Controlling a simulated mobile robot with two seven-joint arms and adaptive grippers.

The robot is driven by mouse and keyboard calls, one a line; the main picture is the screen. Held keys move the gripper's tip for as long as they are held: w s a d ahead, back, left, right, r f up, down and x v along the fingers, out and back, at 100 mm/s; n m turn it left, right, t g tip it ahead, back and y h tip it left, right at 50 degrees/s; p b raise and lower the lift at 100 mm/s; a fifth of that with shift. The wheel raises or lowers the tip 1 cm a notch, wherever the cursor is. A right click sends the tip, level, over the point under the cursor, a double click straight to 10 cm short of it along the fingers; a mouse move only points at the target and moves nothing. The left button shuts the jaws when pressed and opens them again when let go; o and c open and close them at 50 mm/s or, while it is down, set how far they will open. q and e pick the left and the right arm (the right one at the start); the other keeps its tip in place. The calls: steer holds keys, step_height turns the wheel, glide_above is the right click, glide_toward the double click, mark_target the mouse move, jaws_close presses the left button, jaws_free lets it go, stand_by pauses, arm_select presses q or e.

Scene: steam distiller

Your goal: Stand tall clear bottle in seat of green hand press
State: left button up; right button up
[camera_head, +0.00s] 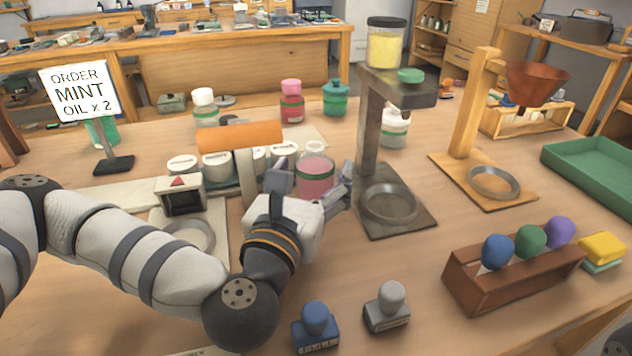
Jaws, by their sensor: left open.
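A clear bottle with pink liquid (316,162) and an uncapped neck stands upright on the table, left of the press. My left gripper (312,186) is open, with one finger at each side of the bottle's lower part. Whether the fingers touch it I cannot tell, and the gripper body hides the bottle's base. The dark hand press (369,130) stands just right of the gripper, with a green cap (410,75) on its arm. Its round seat (389,216) on the base plate is empty. My right gripper is not in view.
A jar of yellow stuff (384,50) sits atop the press. A wooden funnel stand (465,110) is to its right. A brown rack of coloured knobs (470,285) and two stamps (387,310) are in front. Capped bottles (292,105) stand behind; an orange roller (240,137) is left.

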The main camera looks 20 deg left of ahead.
arm_select(q)
steer(key=shift+w, duration=0.75)
steer(key=c, duration=1.7)
